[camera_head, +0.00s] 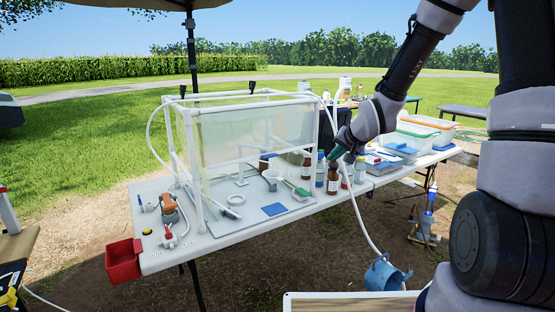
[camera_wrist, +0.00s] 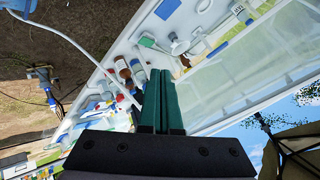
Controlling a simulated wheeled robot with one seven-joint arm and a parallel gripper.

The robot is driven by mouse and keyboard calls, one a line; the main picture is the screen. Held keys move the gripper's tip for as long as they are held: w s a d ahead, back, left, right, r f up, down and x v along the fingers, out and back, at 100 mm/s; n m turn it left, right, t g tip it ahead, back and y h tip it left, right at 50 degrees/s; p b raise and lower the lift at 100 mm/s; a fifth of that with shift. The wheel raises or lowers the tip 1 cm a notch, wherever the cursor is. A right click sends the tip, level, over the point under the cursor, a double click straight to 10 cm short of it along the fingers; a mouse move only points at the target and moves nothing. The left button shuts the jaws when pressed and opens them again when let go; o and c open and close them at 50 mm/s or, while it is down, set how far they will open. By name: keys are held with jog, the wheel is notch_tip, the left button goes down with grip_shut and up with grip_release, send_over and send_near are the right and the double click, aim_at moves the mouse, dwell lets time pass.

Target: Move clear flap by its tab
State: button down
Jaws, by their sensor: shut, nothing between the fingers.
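The clear flap (camera_head: 262,135) hangs as a translucent sheet on the front of a white pipe frame (camera_head: 198,175) on the table. Its lower part seems to end above the tabletop. It also shows in the wrist view as a pale sheet (camera_wrist: 232,80), to the right of the fingers. I cannot make out its tab for certain. My gripper (camera_head: 337,153) has green fingers and is near the right end of the frame, above the bottles. In the wrist view my gripper (camera_wrist: 162,73) has its fingers together and empty. I cannot tell any contact with the flap.
Brown bottles (camera_head: 333,180) and blue-capped bottles stand close below my gripper. A blue square (camera_head: 274,209) and a white ring (camera_head: 236,199) lie on the table (camera_head: 165,262). A red bin (camera_head: 123,262) hangs at the left edge.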

jog(key=w+a+f+m+t+y, duration=0.1)
jog(key=w+a+f+m+y, duration=0.15)
jog(key=a+f, duration=0.35)
jog(key=m+t+y, duration=0.3)
jog(key=m+t, duration=0.1)
jog(key=m, duration=0.1)
send_near(273, 156)
jog(key=shift+n, duration=0.25)
jog(key=x, duration=0.7)
jog(key=shift+w+a+f, duration=0.3)
jog(key=shift+w+a, duration=0.05)
jog(key=shift+w, duration=0.25)
jog(key=shift+w+a+f, duration=0.25)
jog(key=shift+w+a, duration=0.1)
jog(key=shift+w, duration=0.25)
jog(key=shift+r, duration=0.1)
